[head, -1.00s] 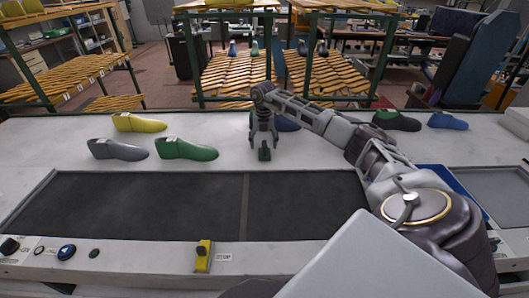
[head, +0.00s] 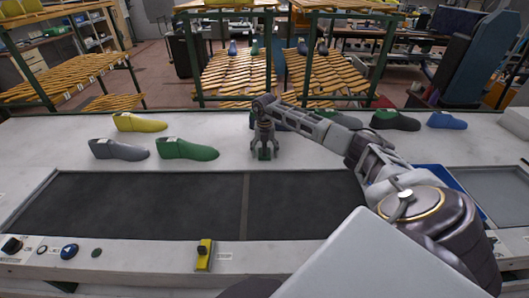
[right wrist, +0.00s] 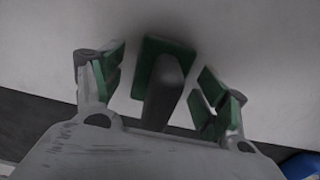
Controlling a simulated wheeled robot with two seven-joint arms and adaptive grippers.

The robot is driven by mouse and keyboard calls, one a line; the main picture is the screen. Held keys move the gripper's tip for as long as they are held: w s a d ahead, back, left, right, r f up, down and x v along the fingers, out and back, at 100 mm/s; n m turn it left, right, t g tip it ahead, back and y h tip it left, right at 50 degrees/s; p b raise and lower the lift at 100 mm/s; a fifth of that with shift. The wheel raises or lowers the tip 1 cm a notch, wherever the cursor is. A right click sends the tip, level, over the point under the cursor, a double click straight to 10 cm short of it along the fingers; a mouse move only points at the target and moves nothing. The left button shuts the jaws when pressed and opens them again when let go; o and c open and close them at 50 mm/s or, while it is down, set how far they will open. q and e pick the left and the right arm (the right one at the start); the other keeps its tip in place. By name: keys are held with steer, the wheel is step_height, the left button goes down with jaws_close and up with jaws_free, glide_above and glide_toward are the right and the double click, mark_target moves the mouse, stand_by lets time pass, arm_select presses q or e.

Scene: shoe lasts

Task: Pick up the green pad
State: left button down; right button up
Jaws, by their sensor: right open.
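The green pad (head: 264,154) stands on the white table behind the dark belt, low between the fingers of my right gripper (head: 264,145). In the right wrist view, the green pad (right wrist: 152,52) has a grey rounded post in front of it. The right gripper (right wrist: 162,68) is open there, with green-faced fingers on either side and visible gaps to the pad. Part of the pad is hidden by the post, and whether it touches the table is hard to see. My left gripper is not in view.
A yellow last (head: 140,122), a grey last (head: 118,150) and a green last (head: 187,149) lie to the left. A dark green last (head: 395,121) and a blue last (head: 447,120) lie to the right. The dark belt (head: 130,205) in front is empty.

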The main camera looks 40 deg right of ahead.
steer(key=c, duration=1.1)
steer(key=shift+r, duration=0.15)
steer(key=shift+r+b, duration=0.65)
steer(key=shift+r, duration=4.25)
steer(key=o, duration=0.4)
steer(key=shift+c, duration=1.4)
steer(key=shift+s, duration=0.1)
